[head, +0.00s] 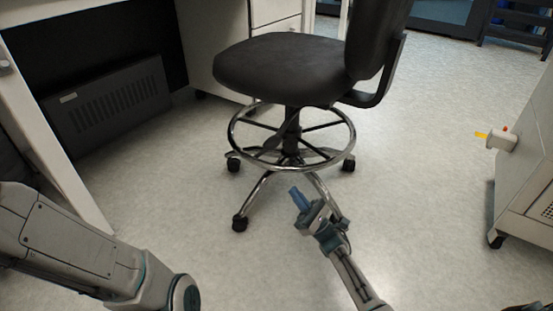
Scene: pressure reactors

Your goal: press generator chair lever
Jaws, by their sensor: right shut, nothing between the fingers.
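A black office chair (285,68) stands upright at the top centre, with a chrome foot ring (235,131) and a star base on casters. No lever can be clearly made out on the chair; the area under its seat is dark. My right gripper (295,192) is in front of the chair base, low in the picture, with its bluish fingers shut and empty. It points up and left, below the foot ring in the picture; I cannot tell whether it touches a base leg. My left gripper is out of view; only my left arm shows at lower left.
A white cabinet (528,185) on casters stands at right, with a small white fitting (503,138) bearing a yellow tip and a red part. A white desk (70,185) and a dark vented panel (110,107) are at left. Drawers (275,12) stand behind the chair. Floor right of the chair is clear.

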